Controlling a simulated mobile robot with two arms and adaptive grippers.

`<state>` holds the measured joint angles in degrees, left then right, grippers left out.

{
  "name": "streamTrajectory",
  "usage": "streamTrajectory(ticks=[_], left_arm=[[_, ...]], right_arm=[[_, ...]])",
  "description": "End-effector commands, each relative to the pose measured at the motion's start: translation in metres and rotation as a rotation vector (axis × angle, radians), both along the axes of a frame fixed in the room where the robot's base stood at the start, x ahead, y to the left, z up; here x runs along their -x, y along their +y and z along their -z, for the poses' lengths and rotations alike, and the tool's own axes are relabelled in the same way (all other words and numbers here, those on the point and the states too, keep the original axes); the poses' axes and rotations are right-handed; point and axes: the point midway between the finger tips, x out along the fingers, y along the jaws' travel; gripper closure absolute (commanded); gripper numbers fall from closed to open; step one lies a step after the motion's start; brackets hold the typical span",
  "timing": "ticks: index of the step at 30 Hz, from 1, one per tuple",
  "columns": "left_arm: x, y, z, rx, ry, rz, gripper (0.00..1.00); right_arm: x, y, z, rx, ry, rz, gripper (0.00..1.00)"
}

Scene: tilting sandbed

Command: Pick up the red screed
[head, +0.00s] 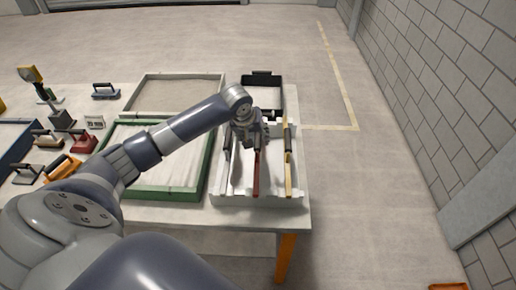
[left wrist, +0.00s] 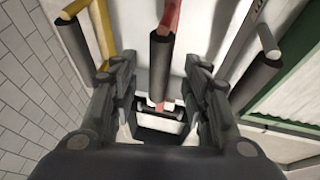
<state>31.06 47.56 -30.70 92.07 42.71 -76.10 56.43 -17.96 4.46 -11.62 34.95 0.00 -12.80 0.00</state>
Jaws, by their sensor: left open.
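The red screed (head: 257,178) lies in the white rack (head: 300,200), between a grey-white screed (head: 226,165) and a yellow screed (head: 288,175). Its red bar (left wrist: 171,14) and dark grip show at the top middle of the left wrist view. My left gripper (head: 250,140) is over the far part of the red screed and hides its far end in the head view. In the left wrist view my left gripper (left wrist: 159,68) is open, with the dark grip between its fingers in the picture. Whether the fingers touch it I cannot tell. My right gripper is not in view.
A black tray (head: 279,97) stands behind the rack. A green-framed bed (head: 160,193) is left of it, with a pale frame (head: 150,77) behind. Several hand tools, including a red float (head: 84,145), lie at the left.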

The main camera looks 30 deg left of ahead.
Motion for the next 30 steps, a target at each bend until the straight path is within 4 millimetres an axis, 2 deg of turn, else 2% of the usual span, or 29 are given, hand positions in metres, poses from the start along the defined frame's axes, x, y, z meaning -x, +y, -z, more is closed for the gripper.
streamTrajectory(ticks=[2,7,16,17,22,30], left_arm=[[-0.005,-0.001,0.007,0.000,0.004,-0.001,0.57],[-0.012,0.000,0.026,-0.001,0.001,0.001,0.57],[-0.014,0.001,0.030,-0.001,-0.001,0.001,0.57],[-0.014,0.001,0.030,-0.001,-0.001,0.002,0.62],[-0.014,0.001,0.030,-0.002,0.000,0.000,1.00],[-0.015,0.001,0.029,-0.001,-0.003,0.001,1.00]], right_arm=[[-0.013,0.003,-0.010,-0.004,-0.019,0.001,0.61],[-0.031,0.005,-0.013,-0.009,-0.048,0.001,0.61],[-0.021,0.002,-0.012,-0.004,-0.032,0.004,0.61],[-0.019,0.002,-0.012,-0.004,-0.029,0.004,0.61],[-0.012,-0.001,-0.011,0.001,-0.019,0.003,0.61],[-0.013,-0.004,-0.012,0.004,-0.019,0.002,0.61]])
